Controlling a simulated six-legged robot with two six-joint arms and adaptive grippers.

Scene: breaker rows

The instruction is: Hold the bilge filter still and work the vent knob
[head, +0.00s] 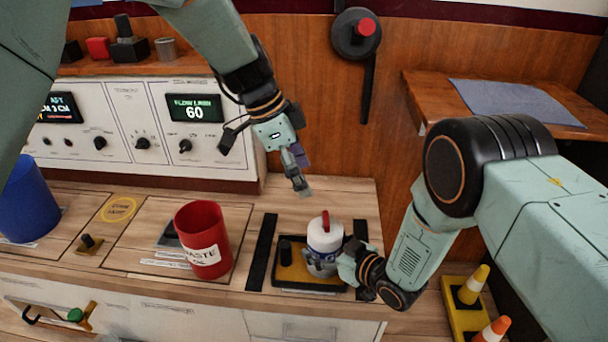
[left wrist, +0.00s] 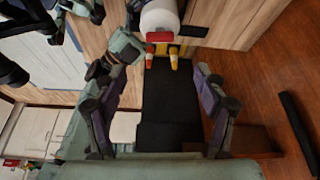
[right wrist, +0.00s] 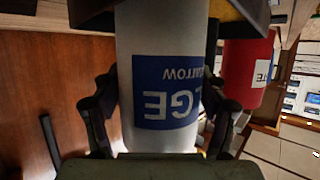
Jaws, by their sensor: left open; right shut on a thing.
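The bilge filter (head: 324,243) is a white canister with a blue band, upright in a dark tray on the bench. The red vent knob (head: 326,222) sits on its top. My right gripper (head: 338,264) is shut on the filter's body from the right. In the right wrist view the white filter body (right wrist: 155,60) fills the space between its fingers, its label upside down. My left gripper (head: 302,187) is open and empty, above and slightly left of the knob, apart from it. In the left wrist view the red knob (left wrist: 159,37) shows beyond the spread fingers.
A red waste bin (head: 203,240) stands left of the filter, a blue bin (head: 30,200) at the far left. The tray's yellow base (head: 296,276) carries a small black knob. A control panel (head: 130,120) stands behind. Traffic cones (head: 473,285) sit below at right.

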